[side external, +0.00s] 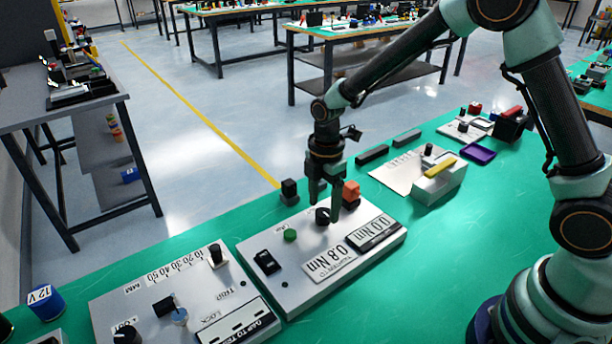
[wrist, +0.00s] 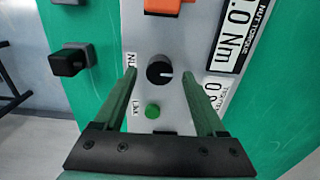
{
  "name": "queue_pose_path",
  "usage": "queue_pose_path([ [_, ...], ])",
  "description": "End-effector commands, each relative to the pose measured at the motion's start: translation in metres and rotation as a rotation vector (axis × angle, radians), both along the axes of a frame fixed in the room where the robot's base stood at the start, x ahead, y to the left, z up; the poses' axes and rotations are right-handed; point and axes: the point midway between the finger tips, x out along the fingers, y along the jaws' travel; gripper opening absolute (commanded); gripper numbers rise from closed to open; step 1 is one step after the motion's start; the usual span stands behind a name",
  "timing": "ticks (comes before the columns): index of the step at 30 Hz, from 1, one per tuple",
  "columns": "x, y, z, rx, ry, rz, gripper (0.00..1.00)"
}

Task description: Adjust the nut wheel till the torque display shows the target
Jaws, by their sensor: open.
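The nut wheel (side external: 322,215) is a small black knob on a grey panel (side external: 290,250). In the wrist view the nut wheel (wrist: 160,72) has a white pointer line at its right side. My gripper (side external: 327,205) is open over the panel at the wheel. In the wrist view my gripper (wrist: 160,75) has one finger on each side of the wheel, with gaps on both sides. The torque display (side external: 375,231) reads 0.0 Nm. The target plate (side external: 328,264) reads 0.8 Nm. In the wrist view both readings are partly cut off or covered.
A green button (side external: 290,235) and a black switch (side external: 267,262) are on the same panel. An orange block (side external: 351,191) stands behind the wheel. A second panel with a 10–70 scale (side external: 150,290) is at left. A box with a yellow bar (side external: 440,172) is at right.

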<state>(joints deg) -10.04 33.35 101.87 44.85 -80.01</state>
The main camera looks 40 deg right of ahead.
Motion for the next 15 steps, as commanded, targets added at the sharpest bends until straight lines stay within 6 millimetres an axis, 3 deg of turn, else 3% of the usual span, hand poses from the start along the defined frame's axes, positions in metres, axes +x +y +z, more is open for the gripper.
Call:
queue_pose_path([
  [5, 0.0001, 0.0, -0.0129, 0.0, 0.0, 0.0, 0.73],
  [14, 0.0002, 0.0, -0.0147, 0.0, -0.001, -0.001, 0.73],
  [15, 0.0002, 0.0, -0.0146, 0.0, -0.001, -0.001, 0.61],
])
